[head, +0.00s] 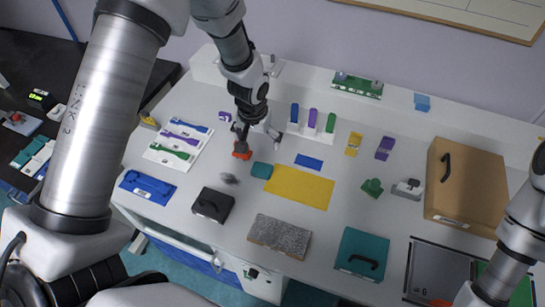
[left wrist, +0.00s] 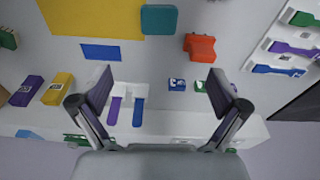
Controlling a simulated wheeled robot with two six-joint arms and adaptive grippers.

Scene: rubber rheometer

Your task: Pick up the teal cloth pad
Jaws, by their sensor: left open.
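The teal cloth pad (head: 262,170) lies flat on the white table, beside the left edge of a yellow mat (head: 300,187). It also shows in the left wrist view (left wrist: 158,18), at the top and beyond my fingertips. My left gripper (head: 258,130) is open and empty above the table, behind the pad in the head view. Its two spread fingers show in the left wrist view (left wrist: 160,80), with bare table between their tips. The pad is apart from both fingers. Only part of my right arm shows at the lower right; its gripper is out of view.
An orange block (left wrist: 200,47) lies close to the pad. A blue rectangle (head: 309,161) lies behind the yellow mat. A rack with upright coloured strips (head: 312,119) stands further back. A black box (head: 212,205) and a speckled grey slab (head: 279,237) lie in front.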

